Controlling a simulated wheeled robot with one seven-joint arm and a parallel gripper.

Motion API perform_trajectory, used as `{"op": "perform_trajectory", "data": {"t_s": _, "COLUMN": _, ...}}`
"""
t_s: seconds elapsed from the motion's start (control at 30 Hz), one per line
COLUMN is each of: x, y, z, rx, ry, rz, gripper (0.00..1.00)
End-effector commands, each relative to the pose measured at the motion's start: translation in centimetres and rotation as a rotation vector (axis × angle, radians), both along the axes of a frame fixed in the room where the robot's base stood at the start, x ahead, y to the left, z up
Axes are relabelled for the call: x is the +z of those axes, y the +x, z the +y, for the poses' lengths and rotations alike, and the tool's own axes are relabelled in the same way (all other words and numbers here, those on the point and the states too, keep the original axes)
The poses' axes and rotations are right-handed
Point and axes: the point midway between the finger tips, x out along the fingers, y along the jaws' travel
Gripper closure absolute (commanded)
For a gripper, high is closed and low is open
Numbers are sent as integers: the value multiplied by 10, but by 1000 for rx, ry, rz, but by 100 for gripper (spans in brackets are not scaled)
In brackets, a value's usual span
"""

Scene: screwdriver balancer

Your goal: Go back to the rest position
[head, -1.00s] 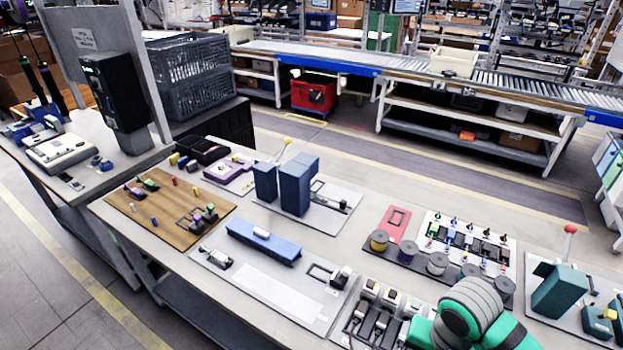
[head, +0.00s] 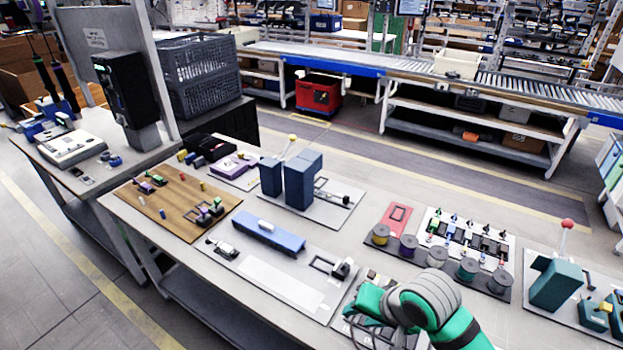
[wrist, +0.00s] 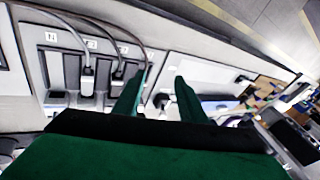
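My gripper (wrist: 157,92) shows in the wrist view as two green fingers, held apart with nothing between them. It hangs over or close to the board of grey sockets with plugs and cables (wrist: 88,75); the exact height cannot be told. In the head view my green and grey arm reaches in at the bottom, right of centre, and covers part of that board; the fingertips cannot be made out there. Two dark screwdrivers with green parts (head: 46,77) hang upright over the left bench, far from my gripper.
The main table carries a blue rail board (head: 267,237), a wooden board (head: 165,210), dark blue blocks (head: 300,180), a row of spools (head: 408,246) and a teal fixture (head: 556,285). A black device (head: 125,92) stands on the left bench. The floor aisle behind is clear.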

Motion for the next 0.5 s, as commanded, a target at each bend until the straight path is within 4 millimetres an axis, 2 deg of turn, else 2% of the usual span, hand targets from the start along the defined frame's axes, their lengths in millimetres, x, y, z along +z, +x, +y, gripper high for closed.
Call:
{"op": "perform_trajectory", "data": {"t_s": 0.03, "x": 7, "y": 14, "z": 24, "rx": 26, "ry": 46, "rz": -58, "gripper": 62}}
{"op": "perform_trajectory", "data": {"t_s": 0.2, "x": 43, "y": 55, "z": 89, "rx": 84, "ry": 193, "rz": -274, "gripper": 62}}
{"op": "perform_trajectory", "data": {"t_s": 0.3, "x": 66, "y": 73, "z": 122, "rx": 99, "ry": 278, "rz": -392, "gripper": 62}}
{"op": "perform_trajectory", "data": {"t_s": 0.5, "x": 108, "y": 95, "z": 170, "rx": 89, "ry": 429, "rz": -607, "gripper": 62}}
